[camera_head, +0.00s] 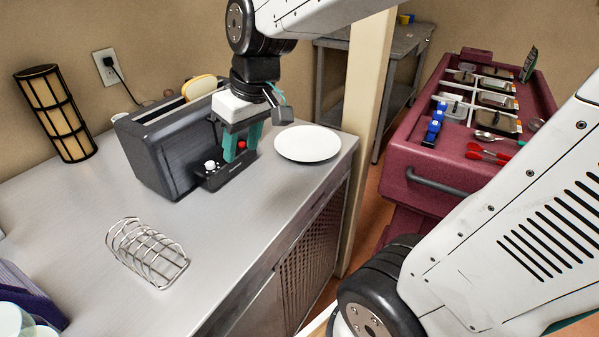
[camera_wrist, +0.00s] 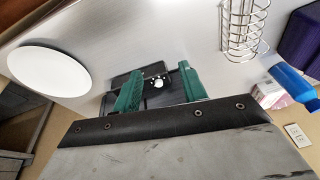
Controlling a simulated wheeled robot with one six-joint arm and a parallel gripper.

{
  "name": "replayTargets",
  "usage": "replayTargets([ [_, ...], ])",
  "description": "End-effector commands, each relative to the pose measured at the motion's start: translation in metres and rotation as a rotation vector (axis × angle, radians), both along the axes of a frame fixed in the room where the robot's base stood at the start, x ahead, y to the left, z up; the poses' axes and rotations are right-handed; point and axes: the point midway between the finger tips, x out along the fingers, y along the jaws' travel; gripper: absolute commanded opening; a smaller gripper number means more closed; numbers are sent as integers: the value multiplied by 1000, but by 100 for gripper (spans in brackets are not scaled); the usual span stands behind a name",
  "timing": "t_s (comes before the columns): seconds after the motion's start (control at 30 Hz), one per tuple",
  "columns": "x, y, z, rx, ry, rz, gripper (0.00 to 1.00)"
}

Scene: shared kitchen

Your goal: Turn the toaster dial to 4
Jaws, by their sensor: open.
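The dark grey toaster (camera_head: 165,150) stands on the metal counter, with bread in its slots. A white dial (camera_head: 210,166) sits low on its front panel, with a red part (camera_head: 242,144) to the right. My gripper (camera_head: 241,146) is open and empty, its green fingers pointing down at the panel. In the head view the white dial is just left of the fingers. In the wrist view a white dial (camera_wrist: 158,83) appears between the fingers of my gripper (camera_wrist: 161,78). No contact is visible. The dial's setting is too small to read.
A white plate (camera_head: 307,144) lies right of the toaster, near the counter edge. A wire rack (camera_head: 147,252) stands at the front left. A lamp (camera_head: 56,113) and a wall outlet (camera_head: 106,66) are behind. Bare counter (camera_head: 235,215) lies in front of the toaster.

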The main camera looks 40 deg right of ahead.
Motion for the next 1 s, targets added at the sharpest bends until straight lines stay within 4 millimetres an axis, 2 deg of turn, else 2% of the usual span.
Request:
replayTargets([
  [0.4,-84,-7,8,-42,74,-94,42],
  [0.6,-118,-11,6,-66,105,-144,42],
  [0.8,-136,-15,4,-83,124,-176,42],
  [1.0,-141,-16,3,-87,129,-183,42],
])
